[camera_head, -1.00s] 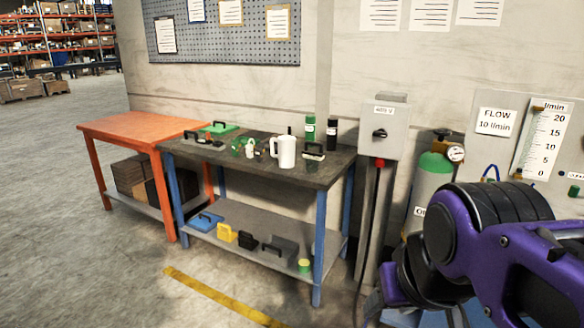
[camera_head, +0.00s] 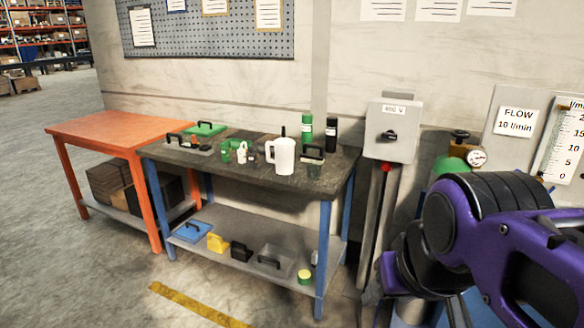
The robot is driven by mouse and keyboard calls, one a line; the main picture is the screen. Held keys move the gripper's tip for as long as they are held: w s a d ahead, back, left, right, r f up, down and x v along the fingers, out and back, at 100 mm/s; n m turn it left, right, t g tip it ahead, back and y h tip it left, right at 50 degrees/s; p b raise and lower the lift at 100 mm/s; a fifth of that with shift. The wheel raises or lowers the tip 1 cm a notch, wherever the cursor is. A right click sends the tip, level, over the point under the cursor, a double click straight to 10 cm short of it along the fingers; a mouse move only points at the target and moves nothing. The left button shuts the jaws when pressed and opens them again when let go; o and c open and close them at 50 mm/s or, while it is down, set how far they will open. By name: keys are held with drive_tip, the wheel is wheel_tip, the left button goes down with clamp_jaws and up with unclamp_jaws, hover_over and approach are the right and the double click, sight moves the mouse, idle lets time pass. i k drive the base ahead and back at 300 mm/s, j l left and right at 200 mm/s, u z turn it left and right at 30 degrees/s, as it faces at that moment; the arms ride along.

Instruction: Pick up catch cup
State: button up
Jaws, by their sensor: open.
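No thing in view is labelled as the catch cup, and I cannot tell for sure which it is. A white jug-like cup (camera_head: 283,156) with a handle on its left stands upright on the dark top of the blue-legged workbench (camera_head: 235,174). A clear container with a black handle (camera_head: 312,164) stands to its right. Small white and green items (camera_head: 238,152) stand to its left. My purple arm fills the lower right, well apart from the bench. My gripper is not in view.
A green bottle (camera_head: 307,130) and a black bottle (camera_head: 331,135) stand at the bench's back right. The lower shelf (camera_head: 225,257) holds several handled boxes. An orange table (camera_head: 105,131) adjoins on the left. A grey switch box (camera_head: 390,131) stands right. Floor in front is clear.

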sight(314, 171)
drive_tip(key=i+j+z, duration=0.2)
drive_tip(key=i+j, duration=0.5)
